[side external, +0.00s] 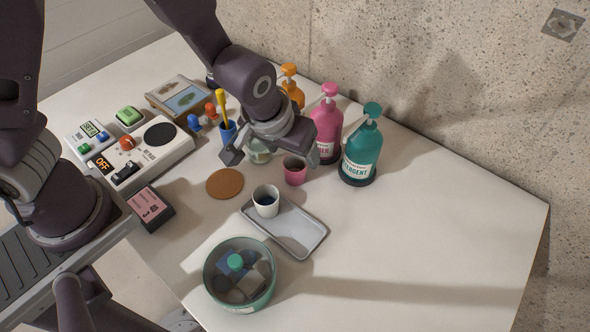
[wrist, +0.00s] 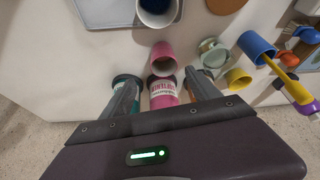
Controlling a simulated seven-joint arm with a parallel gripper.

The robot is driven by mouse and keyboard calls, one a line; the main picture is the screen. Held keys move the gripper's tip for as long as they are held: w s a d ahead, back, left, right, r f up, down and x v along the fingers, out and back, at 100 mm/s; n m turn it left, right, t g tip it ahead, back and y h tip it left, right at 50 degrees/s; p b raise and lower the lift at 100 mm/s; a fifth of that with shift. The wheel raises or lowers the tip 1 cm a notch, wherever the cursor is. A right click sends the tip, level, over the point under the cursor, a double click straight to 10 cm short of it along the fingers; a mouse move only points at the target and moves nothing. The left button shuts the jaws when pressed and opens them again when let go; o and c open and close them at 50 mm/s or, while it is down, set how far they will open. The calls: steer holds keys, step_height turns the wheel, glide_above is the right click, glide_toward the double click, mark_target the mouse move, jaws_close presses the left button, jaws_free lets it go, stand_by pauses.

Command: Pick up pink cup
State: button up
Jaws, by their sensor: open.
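The pink cup (side external: 295,174) stands upright on the table, just in front of the pink pump bottle. In the wrist view the pink cup (wrist: 162,54) lies just beyond the fingertips, about centred between them. My gripper (side external: 266,148) is open and empty above the table, up and to the left of the pink cup in the side view. In the wrist view the two fingers of my gripper (wrist: 160,77) are spread apart, with the pink bottle showing between them. I see no contact between the fingers and the cup.
A pink bottle (side external: 327,125) and a teal bottle (side external: 361,152) stand behind the cup. A glass jar (wrist: 212,54) stands close beside it. A white cup (side external: 266,203) sits on a grey tray (side external: 306,238) in front. The table's right side is clear.

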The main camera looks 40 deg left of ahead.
mark_target(295, 164)
steer(key=x, duration=0.7)
steer(key=shift+s+a+f, duration=0.1)
steer(key=shift+a+f, duration=0.25)
steer(key=shift+f, duration=0.1)
steer(key=c, duration=1.4)
